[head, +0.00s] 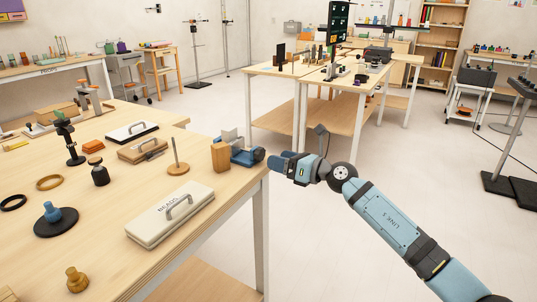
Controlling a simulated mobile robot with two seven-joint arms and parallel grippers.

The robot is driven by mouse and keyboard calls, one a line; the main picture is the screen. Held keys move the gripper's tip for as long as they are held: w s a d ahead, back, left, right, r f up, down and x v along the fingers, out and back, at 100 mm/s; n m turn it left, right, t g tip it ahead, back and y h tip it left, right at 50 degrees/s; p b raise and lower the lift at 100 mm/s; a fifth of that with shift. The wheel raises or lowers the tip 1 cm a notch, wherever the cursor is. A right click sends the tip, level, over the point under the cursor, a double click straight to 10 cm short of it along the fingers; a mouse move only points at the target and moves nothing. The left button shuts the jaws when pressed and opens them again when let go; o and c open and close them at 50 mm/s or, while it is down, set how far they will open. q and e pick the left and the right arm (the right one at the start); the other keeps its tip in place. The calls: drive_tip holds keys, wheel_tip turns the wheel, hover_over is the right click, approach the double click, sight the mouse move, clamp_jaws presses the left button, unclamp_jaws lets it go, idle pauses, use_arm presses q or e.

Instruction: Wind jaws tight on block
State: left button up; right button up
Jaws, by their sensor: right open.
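A small blue vise (243,156) stands at the right edge of the near wooden table, with a grey upright part (229,138) behind it. A wooden block (221,155) stands upright at the vise's left side. I cannot tell whether the jaws touch it. My right gripper (277,164) reaches in from the right, just beside the vise's right end. It is open, and its fingers are small and partly overlapped here. I cannot tell whether they touch the vise. My left gripper is out of view.
On the near table (100,213), a cream case (170,215), a wooden disc with a spindle (177,160), a dark bottle (99,172) and a brown case (143,150) stand left of the block. Another table (282,71) stands behind. Open floor lies right of the near table.

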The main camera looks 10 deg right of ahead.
sight(262, 155)
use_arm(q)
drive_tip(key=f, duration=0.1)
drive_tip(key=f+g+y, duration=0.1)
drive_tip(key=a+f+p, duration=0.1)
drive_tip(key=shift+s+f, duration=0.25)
use_arm(e)
drive_tip(key=v, duration=0.8)
drive_tip(key=shift+s+d, duration=0.25)
drive_tip(key=shift+s, duration=0.05)
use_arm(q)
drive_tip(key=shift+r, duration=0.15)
use_arm(e)
drive_tip(key=w+a+n+p, duration=0.1)
drive_tip(key=w+a+p, duration=0.1)
drive_tip(key=a, duration=0.1)
drive_tip(key=w+a+n+p, duration=0.2)
drive_tip(key=w+a+p, duration=0.1)
drive_tip(key=a, duration=0.1)
drive_tip(key=w+a+n+p, duration=0.1)
drive_tip(key=w+a+p, duration=0.2)
drive_tip(key=a, duration=0.1)
drive_tip(key=shift+n, duration=0.3)
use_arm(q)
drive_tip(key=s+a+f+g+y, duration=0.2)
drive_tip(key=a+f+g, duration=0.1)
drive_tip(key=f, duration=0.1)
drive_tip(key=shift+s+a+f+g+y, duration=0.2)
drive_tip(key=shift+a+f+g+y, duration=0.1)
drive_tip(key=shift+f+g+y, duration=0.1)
